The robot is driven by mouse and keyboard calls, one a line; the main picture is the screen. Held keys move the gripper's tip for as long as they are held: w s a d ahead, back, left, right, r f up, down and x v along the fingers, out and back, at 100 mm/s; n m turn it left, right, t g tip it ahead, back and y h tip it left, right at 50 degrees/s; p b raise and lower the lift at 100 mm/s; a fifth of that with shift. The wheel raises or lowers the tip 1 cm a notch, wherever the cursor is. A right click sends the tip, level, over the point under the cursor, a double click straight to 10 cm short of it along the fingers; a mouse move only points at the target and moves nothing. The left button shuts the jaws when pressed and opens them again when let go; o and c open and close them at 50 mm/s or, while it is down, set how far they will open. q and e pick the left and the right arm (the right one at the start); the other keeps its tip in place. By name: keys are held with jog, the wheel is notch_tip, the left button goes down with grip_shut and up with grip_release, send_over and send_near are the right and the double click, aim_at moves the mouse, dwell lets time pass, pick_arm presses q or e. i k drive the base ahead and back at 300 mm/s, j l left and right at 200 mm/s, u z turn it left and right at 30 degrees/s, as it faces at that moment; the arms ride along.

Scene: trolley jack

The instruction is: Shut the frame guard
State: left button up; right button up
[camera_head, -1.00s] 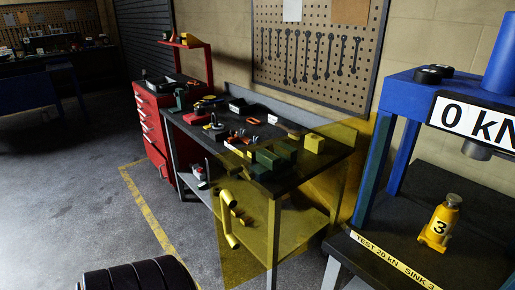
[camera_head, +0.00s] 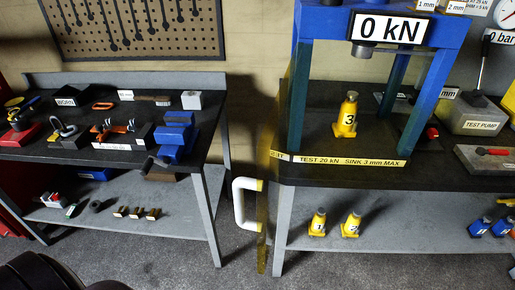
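The frame guard (camera_head: 262,190) is a see-through yellow panel at the left side of the blue press frame (camera_head: 299,100). I see it almost edge-on, as a thin upright strip standing out toward me, so it is open. Its white handle (camera_head: 241,205) is a bent bar on the panel's left side, over the gap between the two benches. The front of the press is uncovered. A yellow bottle jack (camera_head: 346,118) marked 3 stands upright inside the frame. Neither of my grippers is in view.
The left workbench (camera_head: 210,165) holds tools and blocks. Yellow jacks 1 (camera_head: 318,222) and 2 (camera_head: 351,225) stand on the shelf below the press. A test pump (camera_head: 475,115) sits at the right. Some grey floor (camera_head: 180,262) in front is clear.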

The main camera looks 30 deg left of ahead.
aim_at(281, 147)
jog(key=i+j+z, duration=0.1)
jog(key=j, duration=0.3)
jog(key=i+j, duration=0.2)
jog(key=j, duration=0.25)
jog(key=i+j+z, duration=0.15)
jog(key=j, duration=0.25)
